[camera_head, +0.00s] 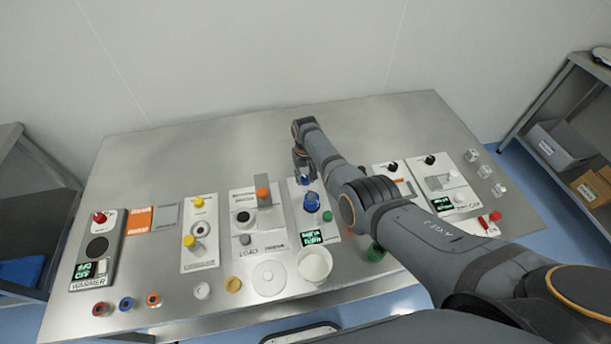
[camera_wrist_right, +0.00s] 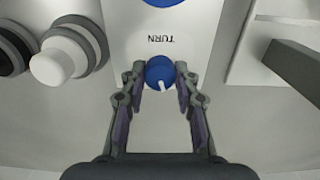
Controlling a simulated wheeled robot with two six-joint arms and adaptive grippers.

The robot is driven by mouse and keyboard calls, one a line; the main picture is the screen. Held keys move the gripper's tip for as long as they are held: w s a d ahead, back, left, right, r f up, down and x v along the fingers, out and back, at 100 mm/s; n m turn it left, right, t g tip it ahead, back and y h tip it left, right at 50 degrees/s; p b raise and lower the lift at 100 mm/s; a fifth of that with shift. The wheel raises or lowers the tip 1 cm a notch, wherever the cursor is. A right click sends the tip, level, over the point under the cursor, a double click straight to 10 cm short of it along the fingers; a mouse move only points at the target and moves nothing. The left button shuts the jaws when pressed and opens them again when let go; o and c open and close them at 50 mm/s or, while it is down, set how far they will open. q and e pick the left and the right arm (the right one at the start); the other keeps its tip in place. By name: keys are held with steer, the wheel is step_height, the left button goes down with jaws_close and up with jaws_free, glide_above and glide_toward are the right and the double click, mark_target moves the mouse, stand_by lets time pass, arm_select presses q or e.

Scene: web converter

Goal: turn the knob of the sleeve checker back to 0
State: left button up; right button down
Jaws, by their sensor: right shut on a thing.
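The blue knob (camera_wrist_right: 159,72) sits on a white panel (camera_wrist_right: 190,20) beside the word TURN, which appears upside down in the right wrist view. Its white pointer mark points toward the bottom of that view. My right gripper (camera_wrist_right: 160,77) is shut on the knob, one finger on each side. In the head view my right gripper (camera_head: 304,172) is at the far end of the panel (camera_head: 299,212), which has a larger blue part (camera_head: 311,202), a green button (camera_head: 328,216) and a lit display (camera_head: 311,237). The knob is mostly hidden there. My left gripper is out of view.
To the left stands a panel with an orange-topped post (camera_head: 263,196). A white cup (camera_head: 315,264) and a white disc (camera_head: 269,275) are near the front edge. The back of the metal table (camera_head: 215,150) is clear.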

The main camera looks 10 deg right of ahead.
steer(key=n, duration=0.4)
steer(key=shift+n, duration=0.3)
steer(key=n, duration=0.4)
steer(key=shift+p, duration=0.3)
steer(key=shift+n, duration=0.3)
steer(key=c, duration=1)
jaws_free()
steer(key=shift+r, duration=0.1)
